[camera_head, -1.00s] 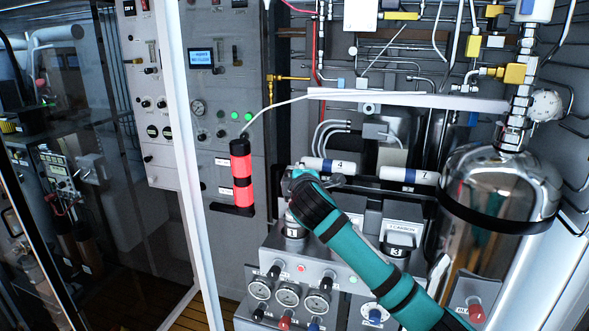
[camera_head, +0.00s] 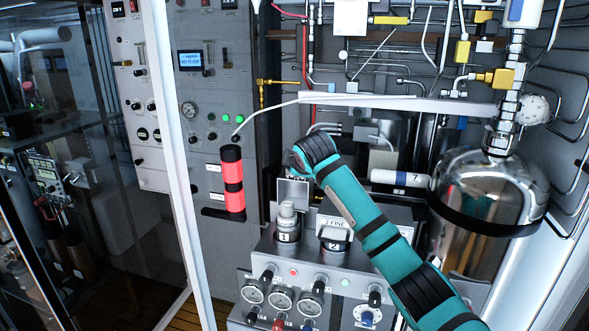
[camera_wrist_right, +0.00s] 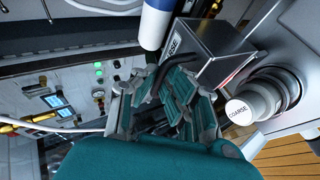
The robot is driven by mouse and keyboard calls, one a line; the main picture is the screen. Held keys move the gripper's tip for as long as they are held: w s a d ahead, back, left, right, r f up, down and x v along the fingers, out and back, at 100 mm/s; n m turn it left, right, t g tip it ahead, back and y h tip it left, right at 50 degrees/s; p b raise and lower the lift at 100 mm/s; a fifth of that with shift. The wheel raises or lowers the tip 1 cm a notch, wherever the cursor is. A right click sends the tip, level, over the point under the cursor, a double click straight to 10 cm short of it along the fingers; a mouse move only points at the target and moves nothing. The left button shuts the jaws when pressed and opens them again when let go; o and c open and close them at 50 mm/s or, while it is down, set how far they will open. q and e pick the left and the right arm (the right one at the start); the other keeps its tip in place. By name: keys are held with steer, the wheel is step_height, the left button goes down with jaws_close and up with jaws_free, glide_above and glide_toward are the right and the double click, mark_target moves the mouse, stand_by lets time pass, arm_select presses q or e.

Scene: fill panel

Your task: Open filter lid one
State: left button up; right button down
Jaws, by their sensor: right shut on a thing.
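Filter lid one, a grey metal lid (camera_head: 293,191), stands swung up behind the opening marked 1 (camera_head: 288,237). In the right wrist view the lid (camera_wrist_right: 210,55) shows part of the word COARSE and has a dark handle. A pale round filter top marked COARSE (camera_wrist_right: 240,110) is exposed beside it; it shows in the head view as a light cylinder (camera_head: 288,212). My right gripper (camera_wrist_right: 162,95) is shut on the lid's handle. In the head view its fingers are mostly hidden by my wrist. My left gripper is not in view.
A lid marked 2 FINE (camera_head: 333,232) sits right of the opening. Gauges and valves (camera_head: 281,301) line the panel front. A white cylinder marked 2 (camera_head: 402,179), pipes and a shiny tank (camera_head: 490,200) crowd the back and right. A red lamp (camera_head: 232,185) stands left.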

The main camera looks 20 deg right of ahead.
steer(key=shift+d+r, duration=0.2)
steer(key=shift+r, duration=0.4)
steer(key=c, duration=1.5)
jaws_free()
steer(key=shift+o, duration=0.4)
steer(key=shift+s+d, duration=0.15)
steer(key=shift+s, duration=0.4)
steer(key=v, duration=1.1)
steer(key=shift+s+r, duration=0.15)
steer(key=shift+s, duration=0.15)
steer(key=shift+c, duration=0.3)
